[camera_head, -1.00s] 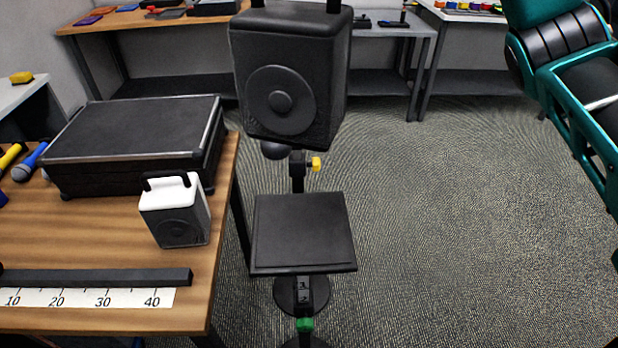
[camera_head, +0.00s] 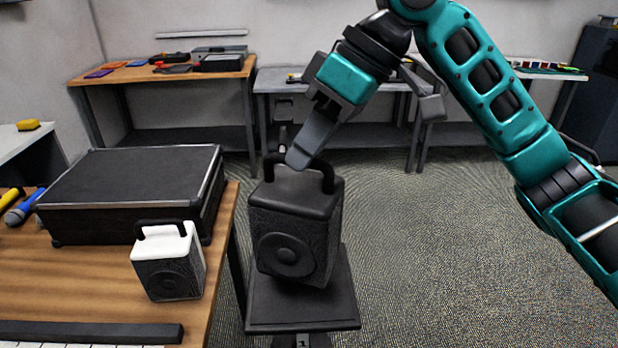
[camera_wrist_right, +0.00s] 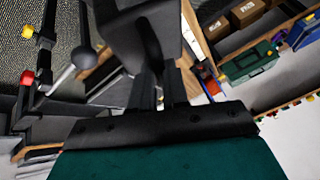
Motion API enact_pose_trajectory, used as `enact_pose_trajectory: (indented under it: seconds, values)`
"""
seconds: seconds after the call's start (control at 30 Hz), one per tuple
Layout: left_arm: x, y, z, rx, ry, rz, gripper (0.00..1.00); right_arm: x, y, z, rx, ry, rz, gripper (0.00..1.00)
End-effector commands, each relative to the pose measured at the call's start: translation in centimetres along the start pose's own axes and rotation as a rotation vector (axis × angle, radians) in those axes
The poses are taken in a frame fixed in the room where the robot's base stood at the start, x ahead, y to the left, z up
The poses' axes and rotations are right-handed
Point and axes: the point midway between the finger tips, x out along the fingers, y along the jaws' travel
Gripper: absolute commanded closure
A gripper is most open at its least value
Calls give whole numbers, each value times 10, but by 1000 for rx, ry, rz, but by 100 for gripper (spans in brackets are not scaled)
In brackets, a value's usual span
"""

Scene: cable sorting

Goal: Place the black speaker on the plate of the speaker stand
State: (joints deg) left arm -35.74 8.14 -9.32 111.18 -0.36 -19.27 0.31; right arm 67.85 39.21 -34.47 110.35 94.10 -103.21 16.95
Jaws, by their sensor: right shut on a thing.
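The black speaker (camera_head: 292,240) hangs slightly tilted over the speaker stand in the head view. My right gripper (camera_head: 301,155) is shut on its top handle; in the wrist view the fingers (camera_wrist_right: 157,90) close on the dark handle. The stand's flat black plate (camera_head: 302,319) shows below and in front of the speaker, which hides the plate's rear middle. I cannot tell whether the speaker's bottom touches the plate. My left gripper is not in view.
A white-topped speaker (camera_head: 170,262) stands on the wooden table (camera_head: 218,235) left of the stand, near a black case (camera_head: 130,182). Benches (camera_head: 160,75) line the back wall. The carpet (camera_head: 430,250) right of the stand is clear.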

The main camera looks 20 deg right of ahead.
Motion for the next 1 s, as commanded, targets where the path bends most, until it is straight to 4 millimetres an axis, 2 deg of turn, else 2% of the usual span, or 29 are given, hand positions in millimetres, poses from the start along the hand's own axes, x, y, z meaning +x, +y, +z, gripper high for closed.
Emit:
enact_pose_trajectory:
  seconds: [0.37,0.73,0.77,1.0]
  values:
    - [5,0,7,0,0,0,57,34,10,18,-1,5,0,100]
    - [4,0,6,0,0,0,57,36,10,19,-2,5,0,100]
    - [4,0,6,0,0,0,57,38,11,21,0,-1,0,84]
    - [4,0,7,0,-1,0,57,38,11,20,0,-1,0,61]
